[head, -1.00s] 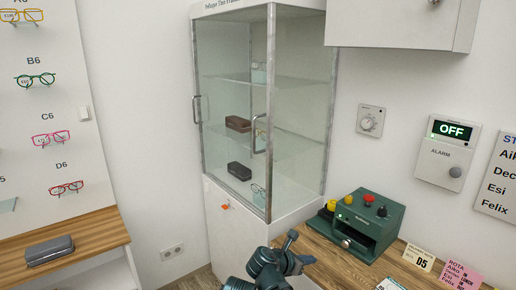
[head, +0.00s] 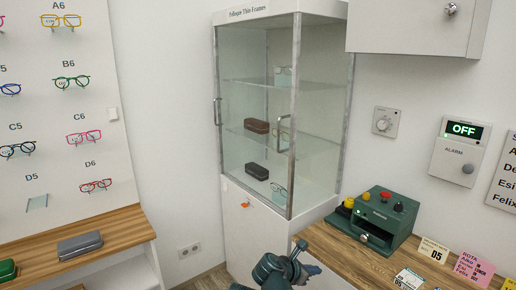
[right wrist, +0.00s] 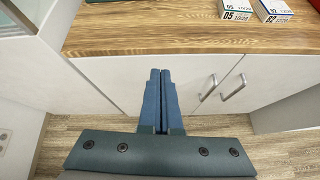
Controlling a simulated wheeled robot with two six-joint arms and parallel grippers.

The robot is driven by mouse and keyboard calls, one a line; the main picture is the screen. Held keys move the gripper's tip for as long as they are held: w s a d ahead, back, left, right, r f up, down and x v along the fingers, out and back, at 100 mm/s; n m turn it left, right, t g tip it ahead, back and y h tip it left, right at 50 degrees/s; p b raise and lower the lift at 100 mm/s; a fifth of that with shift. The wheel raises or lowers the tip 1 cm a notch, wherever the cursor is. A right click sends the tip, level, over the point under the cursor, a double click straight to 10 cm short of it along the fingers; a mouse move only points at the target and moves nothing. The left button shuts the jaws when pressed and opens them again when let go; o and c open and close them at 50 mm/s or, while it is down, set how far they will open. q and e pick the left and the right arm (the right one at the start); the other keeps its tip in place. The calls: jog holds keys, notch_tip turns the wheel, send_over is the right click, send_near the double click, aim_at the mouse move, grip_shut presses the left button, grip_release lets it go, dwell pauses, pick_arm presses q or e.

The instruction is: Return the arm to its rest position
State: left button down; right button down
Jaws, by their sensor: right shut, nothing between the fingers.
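My right gripper (head: 306,258) shows at the bottom middle of the head view, in front of the left end of the wooden counter (head: 345,262). In the right wrist view its two blue fingers (right wrist: 160,75) are pressed together with nothing between them. They point toward the white cupboard front (right wrist: 130,82) below the counter edge. No contact shows there. My left gripper is in neither view.
A glass cabinet (head: 296,120) stands behind my right gripper. A green machine (head: 376,217) stands on the counter, with cards (head: 433,251) beside it. Two boxes (right wrist: 236,9) lie on the counter in the wrist view. A wooden shelf (head: 115,235) is at left.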

jog(key=s+f+m+g+y, duration=0.3)
jog(key=s+f+m+y, duration=0.3)
jog(key=m, duration=0.6)
jog(key=s+f+m+g+y, duration=0.35)
jog(key=s+m, duration=0.55)
jog(key=m, duration=0.3)
jog(key=s+a+r+n+h+p, duration=0.1)
jog(key=s+a+r+n+p, duration=0.2)
jog(key=a+r+p, duration=0.7)
jog(key=shift+s+a+r+n+p, duration=0.35)
jog(key=shift+s+a, duration=0.35)
jog(key=shift+s, duration=0.5)
jog(key=shift+f+g+h, duration=0.1)
jog(key=shift+g+h, duration=0.15)
